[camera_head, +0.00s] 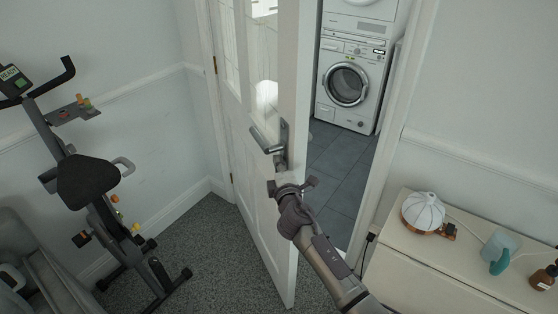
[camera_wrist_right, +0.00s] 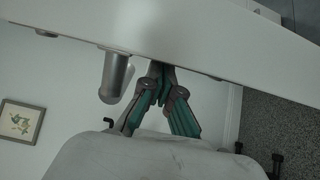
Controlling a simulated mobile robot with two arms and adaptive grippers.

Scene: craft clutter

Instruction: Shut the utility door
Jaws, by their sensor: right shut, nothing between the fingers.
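The white utility door (camera_head: 265,205) stands partly open, hinged on its left side, with its free edge toward me. Its upper part has glass panes, and a silver lever handle (camera_head: 265,141) sits near the free edge. My right gripper (camera_head: 290,187) is shut and empty, just below the handle at the door's edge. In the right wrist view the fingertips (camera_wrist_right: 160,68) are right at the door (camera_wrist_right: 225,50), beside the handle (camera_wrist_right: 114,77); I cannot tell whether they touch. My left gripper is out of view.
Through the doorway are a washing machine (camera_head: 350,85) and a dark tiled floor (camera_head: 340,165). An exercise bike (camera_head: 88,180) and grey sofa (camera_head: 40,270) stand left. Carpet is clear left of the door.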

